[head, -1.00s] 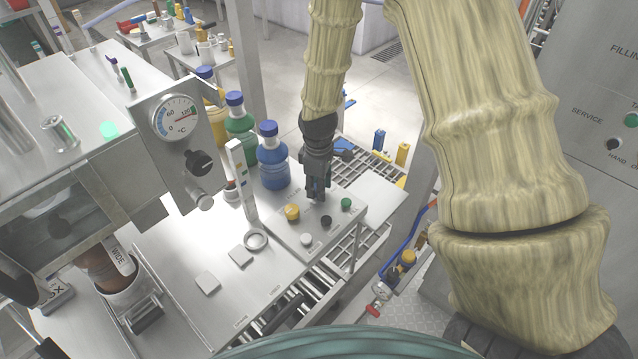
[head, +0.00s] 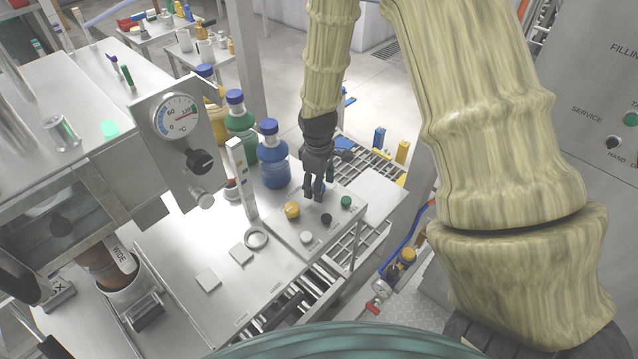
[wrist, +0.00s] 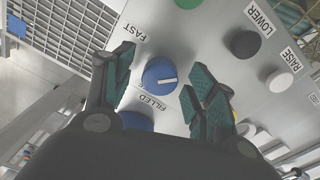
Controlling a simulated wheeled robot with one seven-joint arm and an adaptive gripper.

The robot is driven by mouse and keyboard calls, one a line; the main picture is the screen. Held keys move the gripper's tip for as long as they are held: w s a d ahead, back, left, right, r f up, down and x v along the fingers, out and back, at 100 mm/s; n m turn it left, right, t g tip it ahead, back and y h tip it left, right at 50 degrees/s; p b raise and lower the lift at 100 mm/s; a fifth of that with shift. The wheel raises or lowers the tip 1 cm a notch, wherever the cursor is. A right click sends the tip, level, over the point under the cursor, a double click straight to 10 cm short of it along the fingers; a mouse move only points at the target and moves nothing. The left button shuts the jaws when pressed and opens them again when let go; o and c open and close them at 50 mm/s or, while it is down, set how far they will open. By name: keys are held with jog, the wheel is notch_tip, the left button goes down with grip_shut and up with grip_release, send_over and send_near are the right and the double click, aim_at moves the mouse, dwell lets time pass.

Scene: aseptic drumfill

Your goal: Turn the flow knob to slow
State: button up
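The flow knob (wrist: 160,77) is a round blue knob with a white pointer line, on a sloped grey control panel (wrist: 215,75). In the wrist view its line points right, away from the FAST label at upper left. A second label close to the knob is mostly hidden. My gripper (wrist: 157,76) is open, with one finger on each side of the knob; I cannot tell whether either touches it. In the head view my gripper (head: 314,190) points down over the panel's back part and hides the knob.
The panel also has a yellow button (head: 292,210), a black button (head: 326,219), a white button (head: 306,237) and a green button (head: 346,202). A blue-capped bottle of blue liquid (head: 272,160) stands close left of my gripper. A roller conveyor lies beyond the panel.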

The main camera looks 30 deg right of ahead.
jog(key=shift+r, duration=0.1)
notch_tip(320, 180, up, 12)
jog(key=shift+a, duration=0.15)
dwell(0.6)
jog(key=shift+s, duration=0.15)
dwell(0.4)
